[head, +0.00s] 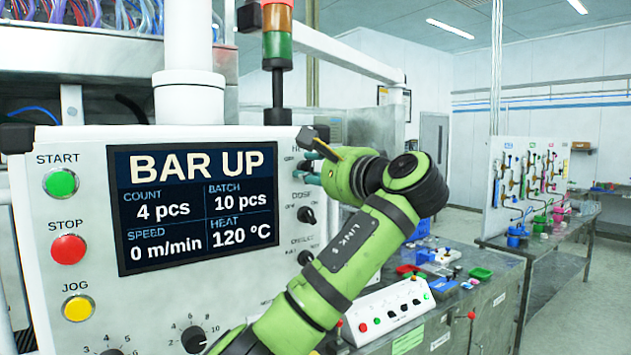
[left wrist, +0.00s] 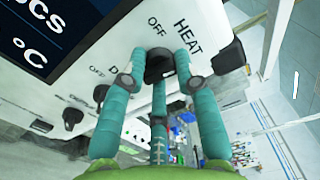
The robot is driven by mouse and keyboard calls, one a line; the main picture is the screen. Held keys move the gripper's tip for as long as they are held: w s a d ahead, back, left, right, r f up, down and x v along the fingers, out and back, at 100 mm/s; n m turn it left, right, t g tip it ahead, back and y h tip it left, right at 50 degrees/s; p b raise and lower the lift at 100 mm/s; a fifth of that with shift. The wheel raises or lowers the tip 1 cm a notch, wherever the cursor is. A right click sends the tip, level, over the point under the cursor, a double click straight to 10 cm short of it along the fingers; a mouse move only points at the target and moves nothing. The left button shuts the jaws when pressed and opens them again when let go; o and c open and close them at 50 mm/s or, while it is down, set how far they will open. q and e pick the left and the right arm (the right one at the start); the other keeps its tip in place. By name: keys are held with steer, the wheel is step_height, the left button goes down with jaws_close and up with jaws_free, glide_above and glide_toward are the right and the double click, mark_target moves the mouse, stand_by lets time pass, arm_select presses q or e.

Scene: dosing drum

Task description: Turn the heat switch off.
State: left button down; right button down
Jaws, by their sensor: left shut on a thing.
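The heat switch (left wrist: 158,62) is a black knob on the white panel, below the words HEAT and OFF in the left wrist view. My left gripper (head: 307,172) is at the right edge of the panel in the head view, its teal fingers against the panel face. In the left wrist view the fingers of my left gripper (left wrist: 160,72) are closed around the knob. The fingers hide part of the knob, and I cannot tell which way it points. In the head view the hand hides the knob. My right gripper is not in view.
A display (head: 195,207) reads BAR UP and heat 120 °C. Below the heat switch are the dose knob (head: 306,214) and another black knob (head: 305,257). Start (head: 61,183), stop (head: 68,249) and jog (head: 77,308) buttons line the left. A bench (head: 490,293) stands right.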

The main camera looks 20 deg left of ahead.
arm_select(q)
steer(key=shift+a+f+n+b, duration=0.15)
steer(key=shift+n+b, duration=0.2)
steer(key=shift+n, duration=0.9)
steer(key=shift+d+f+n+b, duration=0.1)
steer(key=shift+n+b, duration=0.25)
steer(key=shift+n, duration=0.85)
steer(key=shift+a+f+n+b, duration=0.15)
steer(key=shift+n+b, duration=0.2)
steer(key=shift+n, duration=0.9)
steer(key=shift+d+f, duration=0.1)
steer(key=c, duration=0.9)
jaws_free()
steer(key=shift+r, duration=0.2)
steer(key=shift+s+d+r, duration=0.1)
steer(key=shift+s+d, duration=0.2)
steer(key=v, duration=1.1)
